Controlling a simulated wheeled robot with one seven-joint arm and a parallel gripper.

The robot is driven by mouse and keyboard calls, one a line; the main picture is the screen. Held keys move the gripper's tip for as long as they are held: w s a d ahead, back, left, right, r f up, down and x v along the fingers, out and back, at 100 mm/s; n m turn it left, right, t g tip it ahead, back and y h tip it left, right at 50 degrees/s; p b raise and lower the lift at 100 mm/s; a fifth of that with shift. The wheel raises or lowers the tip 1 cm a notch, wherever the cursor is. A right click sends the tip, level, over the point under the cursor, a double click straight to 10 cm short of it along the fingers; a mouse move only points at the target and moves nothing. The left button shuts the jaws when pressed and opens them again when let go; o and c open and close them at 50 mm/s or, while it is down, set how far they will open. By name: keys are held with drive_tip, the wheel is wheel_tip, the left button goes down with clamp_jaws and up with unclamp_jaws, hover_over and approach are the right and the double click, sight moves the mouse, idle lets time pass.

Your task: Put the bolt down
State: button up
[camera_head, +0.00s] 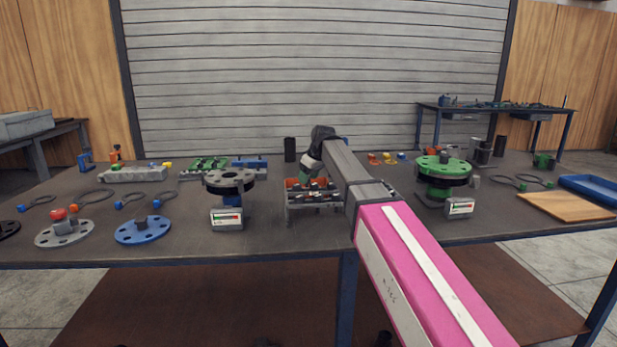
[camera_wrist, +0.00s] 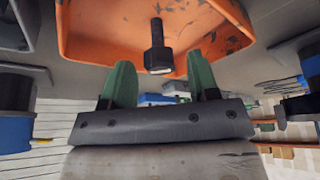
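The bolt (camera_wrist: 156,45) is dark, with a hex head and a narrower shank. In the wrist view it lies against the orange tray (camera_wrist: 90,28), whose paint is worn. My gripper (camera_wrist: 159,58) has two green fingers spread apart on either side of the bolt head. A clear gap shows between each finger and the bolt, so it is open and holds nothing. In the head view my arm reaches over the middle of the table, and my gripper and the bolt are mostly hidden there. Part of the orange tray (camera_head: 291,183) shows beside it.
A grey rack (camera_head: 314,198) stands under my gripper. A grey flanged pipe (camera_head: 229,181) stands left and a green flanged one (camera_head: 444,167) right. Loose flanges, including a blue one (camera_head: 143,230), lie front left. A wooden board (camera_head: 566,206) lies right.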

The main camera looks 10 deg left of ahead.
drive_tip(key=v, duration=1.2)
drive_tip(key=shift+r, duration=0.2)
drive_tip(key=shift+a, duration=0.1)
idle(1.1)
